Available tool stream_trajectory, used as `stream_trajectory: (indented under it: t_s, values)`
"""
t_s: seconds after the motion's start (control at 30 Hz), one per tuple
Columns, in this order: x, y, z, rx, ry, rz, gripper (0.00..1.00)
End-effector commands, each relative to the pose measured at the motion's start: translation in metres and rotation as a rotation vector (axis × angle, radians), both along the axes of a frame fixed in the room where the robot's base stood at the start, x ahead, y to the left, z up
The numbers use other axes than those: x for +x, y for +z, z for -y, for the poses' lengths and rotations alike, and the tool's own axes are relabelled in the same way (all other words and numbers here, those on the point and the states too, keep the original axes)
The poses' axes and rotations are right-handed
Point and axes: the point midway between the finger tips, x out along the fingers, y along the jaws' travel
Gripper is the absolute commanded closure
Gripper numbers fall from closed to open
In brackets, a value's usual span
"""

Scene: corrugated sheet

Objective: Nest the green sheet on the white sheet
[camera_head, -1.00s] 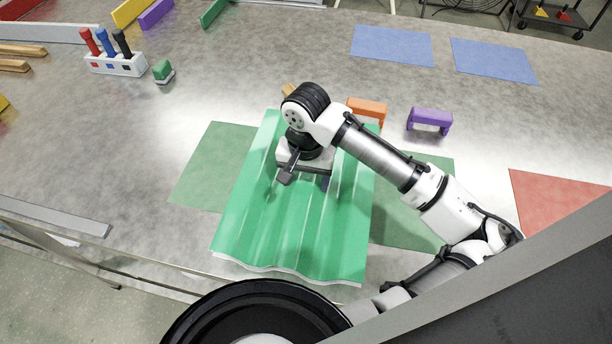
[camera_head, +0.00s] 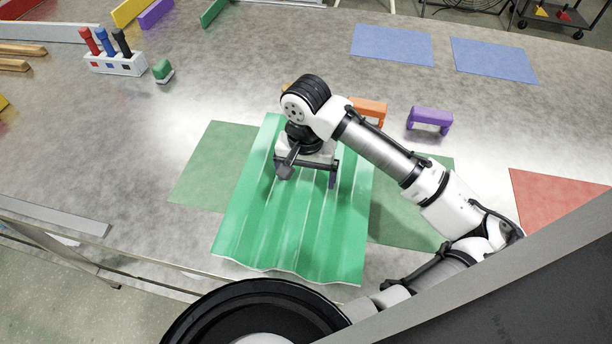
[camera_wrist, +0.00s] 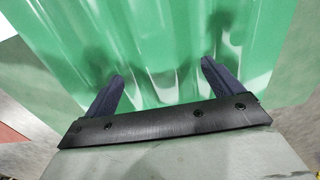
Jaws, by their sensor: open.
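The green corrugated sheet (camera_head: 290,225) lies over the green mats on the table, its near edge close to the table's front edge. A thin pale line shows along its near edge (camera_head: 285,275); the white sheet is otherwise hidden, and I cannot tell how well the ridges match. My gripper (camera_head: 308,178) is open over the far half of the green sheet. In the wrist view the two dark fingers (camera_wrist: 160,82) stand wide apart with the ridged green sheet (camera_wrist: 165,45) beyond them and nothing between them.
Green mats (camera_head: 208,165) show on both sides of the sheet. An orange block (camera_head: 370,110) and a purple block (camera_head: 430,119) stand beyond it on the right. A pen holder (camera_head: 117,65) and green eraser (camera_head: 162,70) stand at far left. A red mat (camera_head: 555,200) lies right.

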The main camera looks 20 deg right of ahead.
Motion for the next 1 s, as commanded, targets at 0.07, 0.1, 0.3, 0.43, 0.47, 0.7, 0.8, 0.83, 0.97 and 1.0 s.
stream_trajectory:
  t_s: [0.07, 0.1, 0.3, 0.43, 0.47, 0.7, 0.8, 0.83, 0.97, 1.0]
  values:
    - [0.000, 0.014, 0.000, -0.002, 0.002, 0.003, 0.09]
    - [0.001, 0.023, 0.000, -0.003, 0.002, 0.003, 0.09]
    - [0.001, 0.070, 0.000, -0.002, 0.001, 0.003, 0.09]
    - [0.000, 0.097, 0.000, -0.005, 0.002, 0.002, 0.09]
    - [0.000, 0.102, 0.000, -0.004, 0.002, 0.002, 0.09]
    - [0.000, 0.123, 0.000, -0.001, 0.000, 0.000, 0.09]
    - [0.000, 0.125, 0.000, -0.001, 0.000, 0.000, 0.09]
    - [0.000, 0.125, 0.000, -0.001, 0.000, 0.000, 0.09]
    - [0.000, 0.125, 0.000, 0.000, 0.000, 0.000, 0.09]
    - [0.000, 0.125, 0.000, 0.000, 0.000, 0.000, 0.09]
